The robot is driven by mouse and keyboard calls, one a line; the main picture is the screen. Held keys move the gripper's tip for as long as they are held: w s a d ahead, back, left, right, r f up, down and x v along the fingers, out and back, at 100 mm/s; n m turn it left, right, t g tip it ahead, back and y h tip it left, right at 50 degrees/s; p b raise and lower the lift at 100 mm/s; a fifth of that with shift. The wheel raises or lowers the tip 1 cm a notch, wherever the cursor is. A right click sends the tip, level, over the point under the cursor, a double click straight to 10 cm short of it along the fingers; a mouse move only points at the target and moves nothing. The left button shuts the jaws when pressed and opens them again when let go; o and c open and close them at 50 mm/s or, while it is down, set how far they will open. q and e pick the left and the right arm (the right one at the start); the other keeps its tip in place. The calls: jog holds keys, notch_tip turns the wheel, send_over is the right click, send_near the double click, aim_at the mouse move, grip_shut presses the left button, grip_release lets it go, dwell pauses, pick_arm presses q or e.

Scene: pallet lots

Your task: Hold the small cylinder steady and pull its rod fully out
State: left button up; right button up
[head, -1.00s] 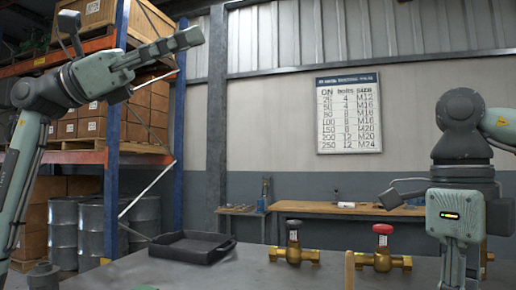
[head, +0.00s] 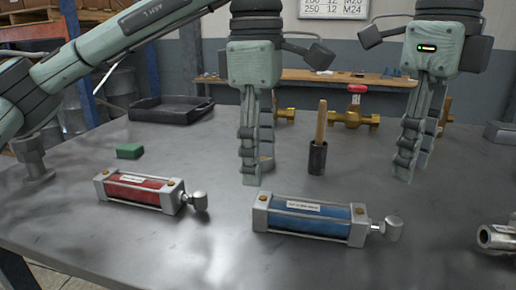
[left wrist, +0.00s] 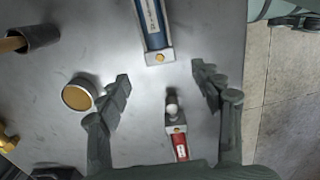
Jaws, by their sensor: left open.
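The red cylinder (head: 139,190), the smaller of two, lies on the table at the left in the head view. Its silver rod end (head: 200,201) points right. In the left wrist view the red cylinder (left wrist: 180,146) is low in the picture, its rod end between the finger lines. The larger blue cylinder (head: 308,219) lies to its right, rod end (head: 393,229) to the right; the wrist view shows it (left wrist: 153,25) at the top. My left gripper (head: 249,178) is open and empty above the table behind the cylinders. My right gripper (head: 413,175) points down, empty, behind and right of the blue cylinder.
A black cup (head: 317,158) with a wooden handle stands between my grippers. A can (left wrist: 79,96) is beside my left gripper's finger. A green block (head: 129,151), a black tray (head: 159,111), a brass valve (head: 351,119) and a metal part (head: 497,238) are around. The front table is clear.

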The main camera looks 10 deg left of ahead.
aim_at(258, 198)
pick_arm(q)
jog(key=shift+a+f, duration=0.2)
jog(key=shift+f, duration=3.8)
jog(key=shift+c, duration=0.6)
grip_shut()
pick_arm(e)
grip_shut()
jog(key=m+y, duration=0.1)
jog(key=m, duration=0.6)
jog(key=m+g+y, duration=0.1)
jog(key=m, duration=0.7)
jog(key=d+m+y, duration=0.1)
jog(key=m, duration=0.7)
jog(key=shift+w+d+r+g, duration=0.1)
jog(key=shift+w+r+g, duration=0.2)
jog(key=shift+r+g, duration=0.1)
